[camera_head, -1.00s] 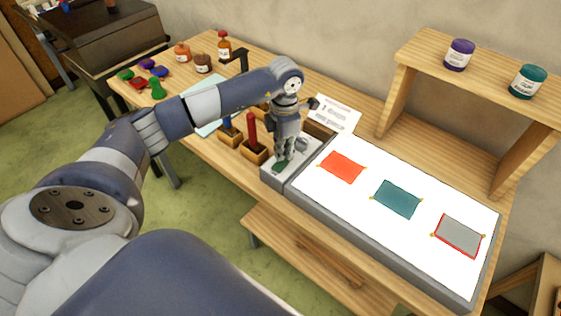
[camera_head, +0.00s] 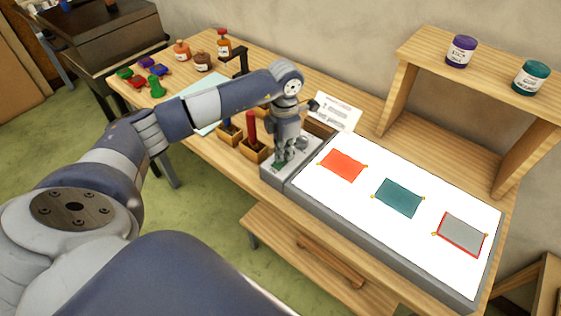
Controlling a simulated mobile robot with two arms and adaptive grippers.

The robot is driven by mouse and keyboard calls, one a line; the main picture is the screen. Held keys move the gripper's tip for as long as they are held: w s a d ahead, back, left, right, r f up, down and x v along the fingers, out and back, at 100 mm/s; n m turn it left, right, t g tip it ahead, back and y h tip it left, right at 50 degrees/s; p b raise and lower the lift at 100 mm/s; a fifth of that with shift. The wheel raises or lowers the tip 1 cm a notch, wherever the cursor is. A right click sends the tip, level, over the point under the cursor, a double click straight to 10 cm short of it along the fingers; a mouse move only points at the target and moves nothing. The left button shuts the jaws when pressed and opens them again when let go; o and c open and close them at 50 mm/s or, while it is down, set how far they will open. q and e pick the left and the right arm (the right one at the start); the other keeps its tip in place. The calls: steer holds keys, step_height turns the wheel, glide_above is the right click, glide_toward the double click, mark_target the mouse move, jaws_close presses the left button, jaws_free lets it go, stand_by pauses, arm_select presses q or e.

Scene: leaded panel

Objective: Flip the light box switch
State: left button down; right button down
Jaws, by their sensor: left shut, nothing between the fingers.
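The light box (camera_head: 345,228) lies on the wooden table, its white top bright and bearing a red, a teal and a grey red-edged glass piece. A grey control box (camera_head: 271,177) adjoins its left end. My left gripper (camera_head: 279,161) points down over this control box, fingers shut and empty, at or just above its top. A round knob-like part (camera_head: 302,143) shows beside the fingers. The switch itself cannot be made out clearly; the gripper covers part of the box top. My right gripper is not in view.
Wooden holders with a red-handled tool (camera_head: 251,130) stand just left of the control box. A white card (camera_head: 336,111) stands behind it. A wooden shelf (camera_head: 403,85) with two jars rises at the back right. Bottles and coloured pieces sit at the far left.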

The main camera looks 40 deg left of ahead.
arm_select(q)
steer(key=shift+s+f, duration=0.1)
steer(key=shift+f, duration=0.05)
steer(key=shift+r+p, duration=0.5)
steer(key=shift+r, duration=0.4)
steer(key=shift+r+p, duration=1.5)
steer(key=shift+r, duration=1.15)
